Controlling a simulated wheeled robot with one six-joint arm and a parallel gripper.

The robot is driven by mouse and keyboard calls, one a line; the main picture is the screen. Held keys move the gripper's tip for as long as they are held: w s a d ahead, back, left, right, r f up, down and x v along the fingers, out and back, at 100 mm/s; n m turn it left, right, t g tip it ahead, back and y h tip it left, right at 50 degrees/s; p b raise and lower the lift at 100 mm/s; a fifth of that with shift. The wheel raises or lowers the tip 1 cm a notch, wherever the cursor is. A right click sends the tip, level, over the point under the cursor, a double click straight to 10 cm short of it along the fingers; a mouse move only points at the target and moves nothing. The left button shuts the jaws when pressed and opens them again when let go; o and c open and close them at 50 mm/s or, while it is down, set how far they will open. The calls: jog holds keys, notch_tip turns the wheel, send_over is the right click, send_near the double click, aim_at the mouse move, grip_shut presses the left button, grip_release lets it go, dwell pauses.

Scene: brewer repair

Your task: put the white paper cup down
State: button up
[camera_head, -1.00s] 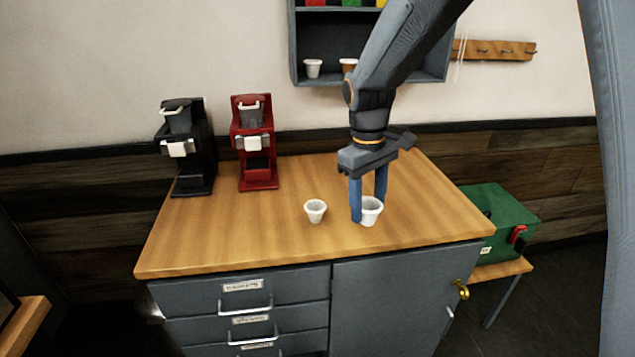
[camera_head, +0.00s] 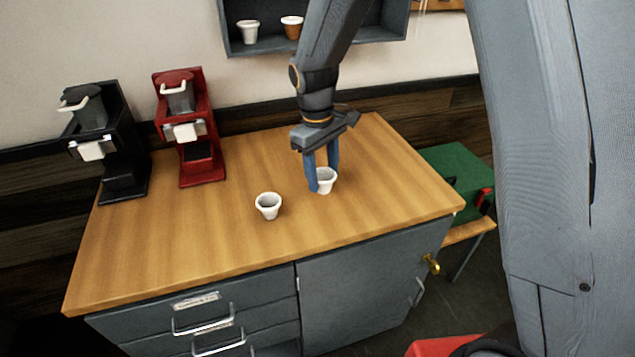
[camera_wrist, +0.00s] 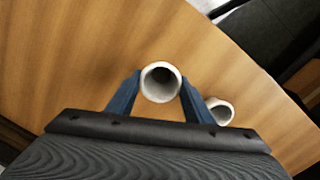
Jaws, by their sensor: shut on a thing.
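My gripper (camera_head: 324,177) is shut on a white paper cup (camera_head: 327,182), with its blue fingers on either side of it. The cup is upright at the right part of the wooden counter; whether its base touches the wood I cannot tell. In the wrist view the held cup (camera_wrist: 160,82) shows its open, empty mouth between the fingers (camera_wrist: 158,95). A second white cup (camera_head: 268,206) stands upright on the counter, to the left of and nearer than the held one. It also shows in the wrist view (camera_wrist: 221,111), partly hidden behind the right finger.
The wooden counter (camera_head: 190,235) is clear around the cups. A black brewer (camera_head: 105,140) and a red brewer (camera_head: 188,125) stand at its back left. A wall shelf (camera_head: 370,25) holds a white and a brown cup. A green box (camera_head: 455,168) sits beyond the right edge.

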aim_at(322, 181)
jog(key=shift+f+p, duration=0.65)
jog(key=shift+f, duration=1.55)
jog(key=o, duration=1.1)
jog(key=shift+r, duration=0.1)
notch_tip(322, 181, up, 12)
jog(key=a+b, duration=0.1)
jog(key=b, duration=0.3)
jog(key=s+d+f+m, duration=0.2)
jog(key=s+d+m, duration=0.1)
jog(key=s+d, duration=0.2)
jog(key=s+d+f+m+t, duration=0.1)
jog(key=s+d+m, duration=0.1)
jog(key=s+d, duration=0.3)
jog(key=s+d+f+m+t+y, duration=0.1)
jog(key=s+d+f+m, duration=0.1)
jog(key=s+d, duration=0.3)
jog(key=shift+s+d+f+m, duration=0.35)
jog(key=shift+d+m, duration=0.2)
jog(key=shift+m, duration=0.25)
